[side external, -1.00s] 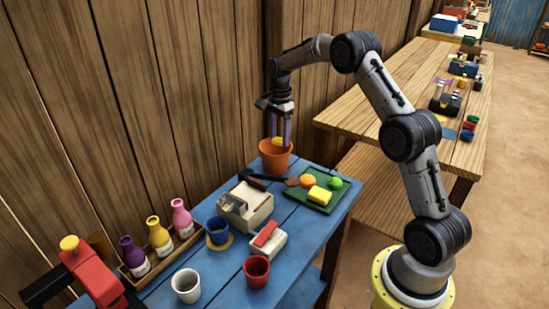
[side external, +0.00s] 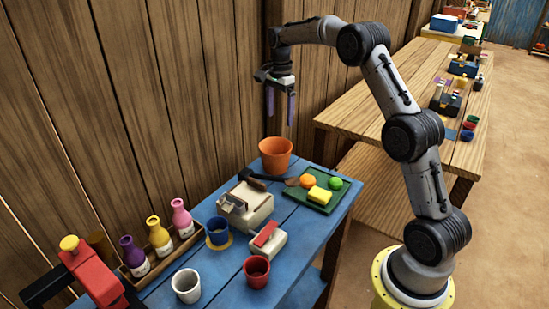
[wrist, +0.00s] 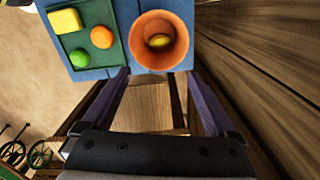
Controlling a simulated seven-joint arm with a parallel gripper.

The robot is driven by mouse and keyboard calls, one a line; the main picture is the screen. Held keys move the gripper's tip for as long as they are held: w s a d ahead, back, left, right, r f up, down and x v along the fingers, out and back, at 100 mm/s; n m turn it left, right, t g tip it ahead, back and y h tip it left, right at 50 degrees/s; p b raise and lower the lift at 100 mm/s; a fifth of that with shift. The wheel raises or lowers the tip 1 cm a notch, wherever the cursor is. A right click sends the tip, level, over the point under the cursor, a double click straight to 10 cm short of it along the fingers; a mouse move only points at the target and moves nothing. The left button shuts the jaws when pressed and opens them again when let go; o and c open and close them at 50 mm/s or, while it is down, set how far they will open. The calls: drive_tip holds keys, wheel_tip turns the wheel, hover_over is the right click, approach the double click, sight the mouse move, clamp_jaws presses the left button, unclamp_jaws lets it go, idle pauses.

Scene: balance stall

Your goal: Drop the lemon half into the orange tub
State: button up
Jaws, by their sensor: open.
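The orange tub (side external: 275,157) stands upright at the far end of the blue table, near the wooden wall. The wrist view looks down into the tub (wrist: 179,58), where the yellow lemon half (wrist: 159,41) lies inside. In the side view the tub's wall hides the lemon half. My gripper (side external: 280,119) is above the tub and clear of its rim, with its purple fingers apart and empty. The spread fingers (wrist: 157,75) also show in the wrist view, with nothing between them.
A green tray (side external: 335,200) beside the tub holds an orange fruit (side external: 307,181), a green fruit (side external: 335,184) and a yellow block (side external: 319,195). A dark-handled tool (side external: 265,179) lies in front of the tub. The wooden wall (side external: 190,70) rises close behind.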

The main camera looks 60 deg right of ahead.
wheel_tip(320, 180, up, 6)
drive_tip(key=shift+f, duration=0.1)
drive_tip(key=s+a+r+n+t, duration=0.2)
drive_tip(key=s+a+r, duration=0.2)
drive_tip(key=a+r, duration=0.6)
drive_tip(key=s+a+r+n+t, duration=0.2)
drive_tip(key=s+a+r+n, duration=0.3)
drive_tip(key=s, duration=0.6)
drive_tip(key=s+a+f+n+t, duration=0.1)
drive_tip(key=s+a+f+n, duration=0.15)
drive_tip(key=s, duration=0.35)
drive_tip(key=s+a+f+n, duration=0.1)
drive_tip(key=s+a+n, duration=0.1)
drive_tip(key=s+a, duration=0.3)
drive_tip(key=s+f+n, duration=0.7)
drive_tip(key=f+n, duration=0.2)
drive_tip(key=f, duration=0.1)
drive_tip(key=shift+d+t, duration=0.25)
drive_tip(key=shift+t, duration=0.05)
